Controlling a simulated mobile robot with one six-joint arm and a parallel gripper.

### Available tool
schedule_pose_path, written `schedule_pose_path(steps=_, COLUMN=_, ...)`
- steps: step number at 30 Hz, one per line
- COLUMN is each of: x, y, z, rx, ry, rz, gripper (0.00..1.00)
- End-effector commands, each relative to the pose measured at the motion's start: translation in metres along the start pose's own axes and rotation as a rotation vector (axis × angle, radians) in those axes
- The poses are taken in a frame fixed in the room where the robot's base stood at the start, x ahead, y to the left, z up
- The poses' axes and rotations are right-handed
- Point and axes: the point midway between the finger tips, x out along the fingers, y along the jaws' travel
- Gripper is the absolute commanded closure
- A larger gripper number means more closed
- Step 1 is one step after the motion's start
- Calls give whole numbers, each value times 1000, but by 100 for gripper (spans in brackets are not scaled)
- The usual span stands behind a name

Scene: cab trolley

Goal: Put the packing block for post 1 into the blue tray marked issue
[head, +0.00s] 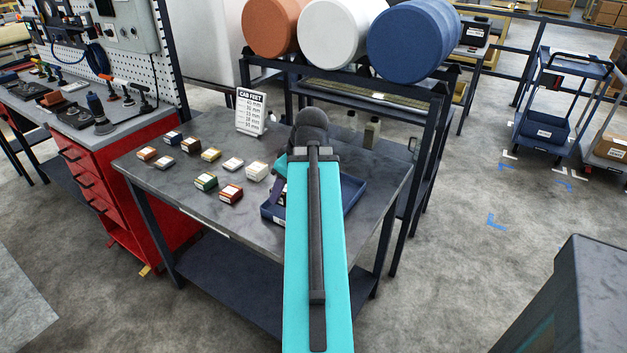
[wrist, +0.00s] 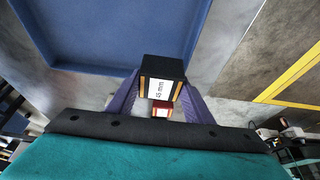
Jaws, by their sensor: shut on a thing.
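The blue tray (head: 352,204) sits on the right of the dark table, partly covered by my arm in the head view. In the wrist view the tray (wrist: 105,68) fills the upper left. My gripper (wrist: 160,98) has purple fingers shut on a packing block (wrist: 163,68) with a dark top and a white label, which seems to read 45 or 15 mm. The held block appears near the tray's corner; its height above it is unclear. Several blocks with coloured sides, such as a red one (head: 231,193), stand on the table left of the tray. The tray's marking is not readable.
A white "CAB FEET" card (head: 250,112) stands at the back of the table (head: 180,182). A rack with large rolls (head: 413,42) rises behind. A red drawer bench (head: 95,185) is at left.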

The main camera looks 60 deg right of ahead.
Motion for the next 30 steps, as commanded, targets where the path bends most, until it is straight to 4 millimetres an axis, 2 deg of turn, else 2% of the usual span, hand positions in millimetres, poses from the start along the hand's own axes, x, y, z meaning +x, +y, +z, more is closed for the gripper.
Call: schedule_pose_path(steps=30, x=-2, y=23, z=0, rx=-1, ry=0, rz=0, gripper=82)
